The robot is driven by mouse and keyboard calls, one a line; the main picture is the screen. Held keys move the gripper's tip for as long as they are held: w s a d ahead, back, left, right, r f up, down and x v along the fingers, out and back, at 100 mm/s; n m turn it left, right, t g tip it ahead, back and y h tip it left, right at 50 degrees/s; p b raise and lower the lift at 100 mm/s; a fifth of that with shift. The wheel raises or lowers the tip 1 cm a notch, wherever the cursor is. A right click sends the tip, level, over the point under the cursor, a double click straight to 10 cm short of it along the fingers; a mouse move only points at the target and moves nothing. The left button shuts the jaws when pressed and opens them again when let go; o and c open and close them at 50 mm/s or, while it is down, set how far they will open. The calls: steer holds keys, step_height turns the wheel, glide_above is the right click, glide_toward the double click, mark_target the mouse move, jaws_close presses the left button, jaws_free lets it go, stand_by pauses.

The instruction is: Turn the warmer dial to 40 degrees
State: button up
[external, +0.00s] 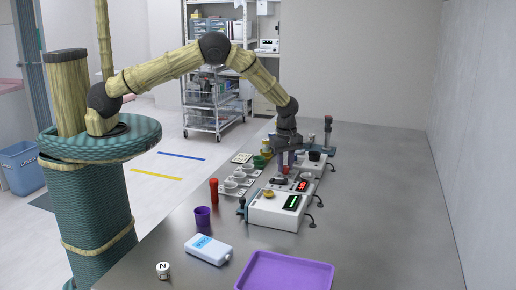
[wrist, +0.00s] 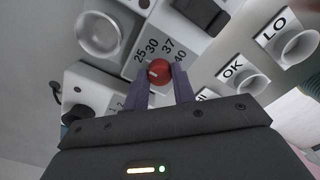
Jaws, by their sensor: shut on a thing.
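In the wrist view the warmer dial (wrist: 159,71) is a small round red knob with a short white mark. The mark sits on the knob's left side, toward the 25 end; its exact reading is hard to tell. The printed scale (wrist: 160,49) reads 25, 30, 37 and 40 in an arc above the knob. My gripper (wrist: 162,80) has one dark finger on each side of the knob and is shut on it. In the external view my gripper (external: 285,160) points down over the row of devices, and the dial is small and partly hidden there.
Labelled cup holders, OK (wrist: 251,81) and LO (wrist: 296,47), stand close to the dial's right. A white device with a green display (external: 278,209) is nearer the camera. A purple tray (external: 287,285), purple cup (external: 203,217) and red cylinder (external: 213,191) share the counter. The counter's right side is clear.

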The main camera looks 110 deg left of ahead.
steer(key=m+b, duration=0.2)
steer(key=m, duration=0.4)
steer(key=m+b, duration=0.1)
steer(key=m, duration=0.3)
steer(key=m+b, duration=0.1)
steer(key=m, duration=0.2)
steer(key=shift+m, duration=0.4)
steer(key=m, duration=0.5)
steer(key=shift+b, duration=0.35)
steer(key=shift+m, duration=2.4)
steer(key=o, duration=1)
